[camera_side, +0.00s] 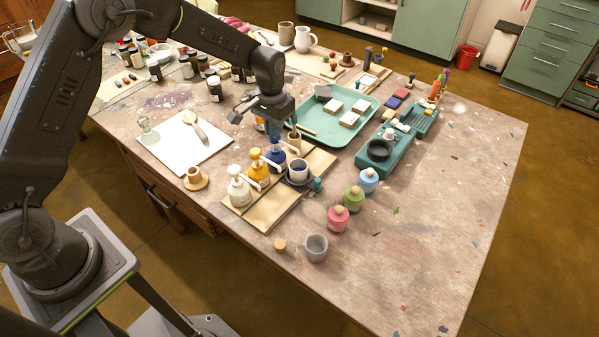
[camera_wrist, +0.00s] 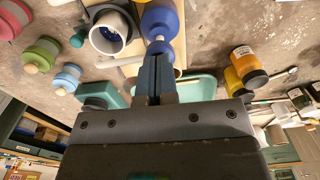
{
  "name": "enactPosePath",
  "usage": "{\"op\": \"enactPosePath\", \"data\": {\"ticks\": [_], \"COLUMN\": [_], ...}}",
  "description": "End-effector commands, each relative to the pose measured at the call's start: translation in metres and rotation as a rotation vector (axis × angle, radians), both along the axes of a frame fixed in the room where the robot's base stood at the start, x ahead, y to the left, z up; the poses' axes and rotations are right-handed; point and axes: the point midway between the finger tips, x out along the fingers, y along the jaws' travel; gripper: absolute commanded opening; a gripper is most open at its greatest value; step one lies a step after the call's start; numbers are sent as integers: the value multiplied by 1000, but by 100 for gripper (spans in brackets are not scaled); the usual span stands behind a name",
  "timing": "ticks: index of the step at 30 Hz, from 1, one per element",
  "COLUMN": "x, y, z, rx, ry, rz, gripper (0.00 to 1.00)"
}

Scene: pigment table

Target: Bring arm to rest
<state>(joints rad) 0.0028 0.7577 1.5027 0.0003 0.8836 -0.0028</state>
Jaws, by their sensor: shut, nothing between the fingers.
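My gripper (camera_side: 274,130) hangs over the wooden board (camera_side: 268,208) in the side view, its fingers pointing down above the blue pump bottle (camera_side: 277,157). In the wrist view my gripper (camera_wrist: 157,58) has its two fingers together with nothing between them. The fingertips appear close to the blue bottle (camera_wrist: 160,18) there; I cannot tell whether they touch it. A yellow pump bottle (camera_side: 256,168) and a white pump bottle (camera_side: 238,187) stand beside the blue one.
Pink (camera_side: 338,218), green (camera_side: 353,198) and light blue (camera_side: 368,181) jars stand right of the board. A grey mug (camera_side: 315,248) is in front. A teal tray (camera_side: 365,118) with pale blocks lies behind. Bare tabletop (camera_side: 440,220) is free at the right.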

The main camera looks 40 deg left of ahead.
Motion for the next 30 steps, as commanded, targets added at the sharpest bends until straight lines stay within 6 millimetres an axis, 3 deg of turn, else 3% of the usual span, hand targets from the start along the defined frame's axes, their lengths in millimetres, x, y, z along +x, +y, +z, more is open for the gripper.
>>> {"op": "enactPosePath", "data": {"ticks": [9, 30], "x": [1, 1], "y": [0, 0], "z": [19, 24], "rx": [0, 0], "ry": [-2, -4], "rz": [0, 0], "gripper": [0, 0]}}
